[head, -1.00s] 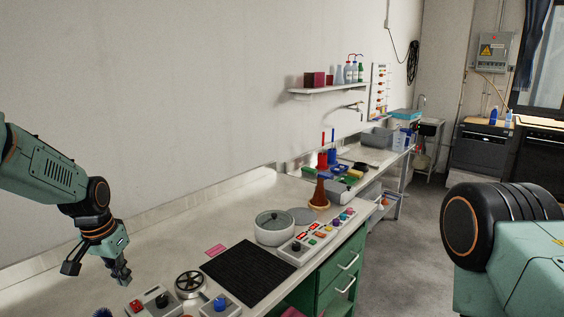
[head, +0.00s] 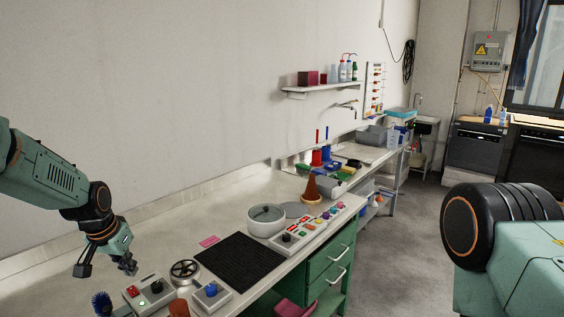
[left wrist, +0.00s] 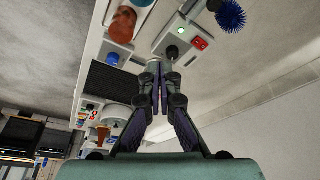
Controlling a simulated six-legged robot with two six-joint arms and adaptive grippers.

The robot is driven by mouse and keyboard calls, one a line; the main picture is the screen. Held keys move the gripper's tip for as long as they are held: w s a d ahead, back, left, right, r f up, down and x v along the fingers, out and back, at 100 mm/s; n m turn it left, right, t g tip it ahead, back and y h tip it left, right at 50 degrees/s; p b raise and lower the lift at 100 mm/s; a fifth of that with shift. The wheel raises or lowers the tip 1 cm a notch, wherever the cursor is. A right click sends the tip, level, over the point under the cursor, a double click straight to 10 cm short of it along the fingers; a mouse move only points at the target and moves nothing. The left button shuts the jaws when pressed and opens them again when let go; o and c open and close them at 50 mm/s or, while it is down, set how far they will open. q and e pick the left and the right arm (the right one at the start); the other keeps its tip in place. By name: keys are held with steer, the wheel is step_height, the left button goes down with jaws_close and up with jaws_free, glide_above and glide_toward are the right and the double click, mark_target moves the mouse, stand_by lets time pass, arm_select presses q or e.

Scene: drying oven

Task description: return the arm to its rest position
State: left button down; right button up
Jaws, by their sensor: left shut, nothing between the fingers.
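My left gripper (head: 106,268) hangs at the left of the head view, over the near left part of the white bench (head: 70,240). It is shut and empty. In the left wrist view the two fingers (left wrist: 157,72) lie close together with nothing between them. They point toward the control box (left wrist: 178,45) with a black knob and a red button, but stay apart from it as far as I can see. My right gripper is outside the frames; only part of my right arm shows at the right.
The bench holds the control box (head: 150,293), a handwheel (head: 185,272), a black mat (head: 240,262), a round lidded pot (head: 266,220), a button panel (head: 295,238) and a blue brush (head: 102,303). Green drawers (head: 330,270) stand below. A wall shelf (head: 318,89) hangs behind. Floor is clear at right.

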arm_select(q)
steer(key=shift+n+t, duration=0.6)
steer(key=shift+t, duration=0.1)
steer(key=s+d+f, duration=0.1)
steer(key=f, duration=0.1)
steer(key=s+d+f+b, duration=0.1)
steer(key=f, duration=0.2)
steer(key=s+d+f+b, duration=0.1)
steer(key=d+f, duration=0.1)
steer(key=f, duration=0.1)
steer(key=s+d+f+n+b, duration=0.1)
steer(key=s+d+f+b, duration=0.2)
steer(key=s+f, duration=0.45)
steer(key=s+d+f+b, duration=0.35)
steer(key=s+f, duration=0.25)
steer(key=f, duration=0.2)
steer(key=s+f+g+b, duration=0.1)
steer(key=s+f+b, duration=0.2)
steer(key=s+f, duration=0.2)
steer(key=s+d+f+g+b, duration=0.1)
steer(key=s+f+b, duration=0.3)
steer(key=s, duration=0.8)
steer(key=s+d+f+g+b, duration=0.1)
steer(key=s+f+g+b, duration=0.1)
steer(key=s+f+b, duration=0.2)
steer(key=s+f, duration=0.3)
steer(key=s, duration=0.2)
steer(key=shift+d+m+g, duration=0.2)
steer(key=shift+m+g, duration=0.1)
steer(key=shift+g, duration=0.1)
